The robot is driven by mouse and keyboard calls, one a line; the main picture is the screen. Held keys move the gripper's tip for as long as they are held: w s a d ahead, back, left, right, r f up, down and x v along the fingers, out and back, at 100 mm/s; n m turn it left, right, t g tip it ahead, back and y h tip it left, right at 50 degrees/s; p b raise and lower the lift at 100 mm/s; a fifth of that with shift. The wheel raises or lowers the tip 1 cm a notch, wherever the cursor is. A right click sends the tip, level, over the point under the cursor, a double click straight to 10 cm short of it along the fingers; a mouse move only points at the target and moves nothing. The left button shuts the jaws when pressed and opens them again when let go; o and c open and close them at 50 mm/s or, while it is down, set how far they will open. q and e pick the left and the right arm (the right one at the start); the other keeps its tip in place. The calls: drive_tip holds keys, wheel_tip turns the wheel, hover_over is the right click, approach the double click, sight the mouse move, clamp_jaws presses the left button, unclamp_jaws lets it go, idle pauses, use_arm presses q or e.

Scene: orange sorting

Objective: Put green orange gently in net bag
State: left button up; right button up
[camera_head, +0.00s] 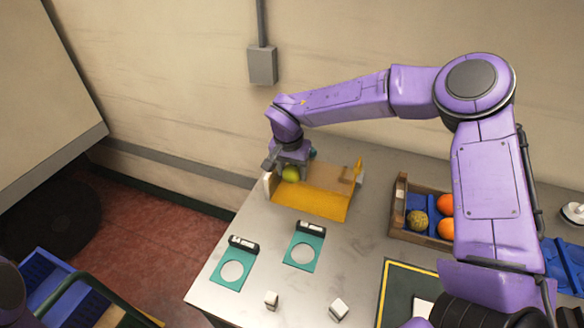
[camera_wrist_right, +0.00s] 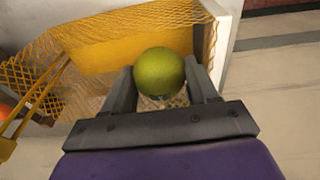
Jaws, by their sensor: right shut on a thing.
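A green orange (camera_wrist_right: 159,73) is held between the two fingers of my right gripper (camera_wrist_right: 162,92) in the right wrist view. In the head view the green orange (camera_head: 291,174) shows just below my right gripper (camera_head: 287,168), at the left end of the yellow net bag (camera_head: 312,203). In the right wrist view the bag's yellow mesh (camera_wrist_right: 35,72) lies around and below the orange. I cannot tell whether the orange touches the bag. My left gripper is not in view.
A wooden crate (camera_head: 399,207) at the right holds two oranges and a speckled fruit (camera_head: 417,221). The table's left edge is near the bag.

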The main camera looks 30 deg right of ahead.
drive_tip(key=shift+f+b, duration=0.3)
drive_tip(key=shift+f, duration=1.05)
drive_tip(key=o, duration=1.2)
wheel_tip(320, 180, up, 6)
drive_tip(key=p, duration=0.6)
drive_tip(key=shift+f+p, duration=0.1)
drive_tip(key=shift+p, duration=0.2)
wheel_tip(320, 180, up, 2)
drive_tip(key=shift+r+p, duration=0.15)
drive_tip(key=shift+p, duration=0.85)
